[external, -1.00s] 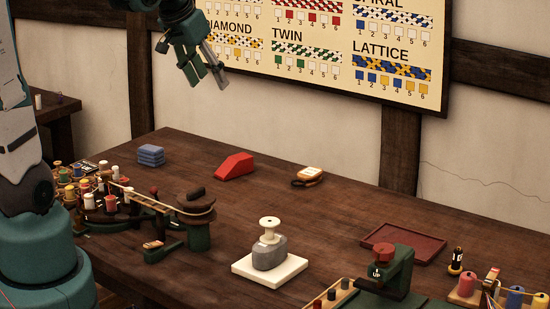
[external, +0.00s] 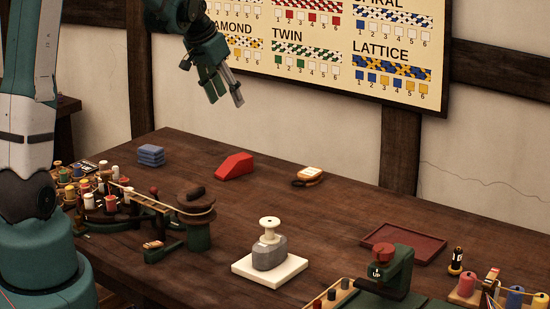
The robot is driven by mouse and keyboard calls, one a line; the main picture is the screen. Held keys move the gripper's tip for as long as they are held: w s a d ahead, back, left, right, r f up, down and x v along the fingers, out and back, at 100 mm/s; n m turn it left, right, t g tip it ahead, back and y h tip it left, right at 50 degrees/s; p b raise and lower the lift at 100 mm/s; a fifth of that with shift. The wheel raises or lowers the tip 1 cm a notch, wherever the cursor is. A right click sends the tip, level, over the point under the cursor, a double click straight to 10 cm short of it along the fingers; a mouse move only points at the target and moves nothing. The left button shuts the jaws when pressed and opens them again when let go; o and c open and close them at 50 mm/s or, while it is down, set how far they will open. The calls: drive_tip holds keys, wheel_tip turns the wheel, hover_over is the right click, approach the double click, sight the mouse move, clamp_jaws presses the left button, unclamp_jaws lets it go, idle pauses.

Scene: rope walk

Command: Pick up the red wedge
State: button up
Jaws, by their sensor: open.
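The red wedge (external: 234,167) lies on the dark wooden table (external: 330,217) toward its back left, with its sloping side to the left. My gripper (external: 227,99) is in the air above the back of the table, well above the wedge and apart from it. Its fingers point down and slightly right. They are open, with nothing between them.
Folded blue cloths (external: 151,155) lie left of the wedge, and a small cream-and-brown item (external: 308,175) right of it. A winding device with spools (external: 195,203) stands in front. A white base with a grey weight (external: 270,264) and a red tray (external: 403,243) are further right.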

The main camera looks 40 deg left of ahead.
drive_tip(key=w+a+f, duration=0.5)
drive_tip(key=w+f, duration=0.2)
drive_tip(key=f, duration=0.2)
drive_tip(key=b, duration=0.1)
approach(238, 158)
drive_tip(key=shift+w+a+f+m+g+h, duration=0.2)
drive_tip(key=shift+w+f, duration=0.15)
drive_tip(key=shift+f, duration=0.15)
drive_tip(key=shift+w+a+f+m+g+h, duration=0.1)
drive_tip(key=shift+w+f+m, duration=0.1)
drive_tip(key=shift+w+f, duration=0.25)
drive_tip(key=shift+s+f, duration=0.1)
drive_tip(key=shift+f, duration=0.1)
drive_tip(key=shift+x, duration=1.15)
drive_tip(key=shift+f+b, duration=0.1)
drive_tip(key=shift+b, duration=0.2)
drive_tip(key=shift+x, duration=2.55)
drive_tip(key=shift+c, duration=0.5)
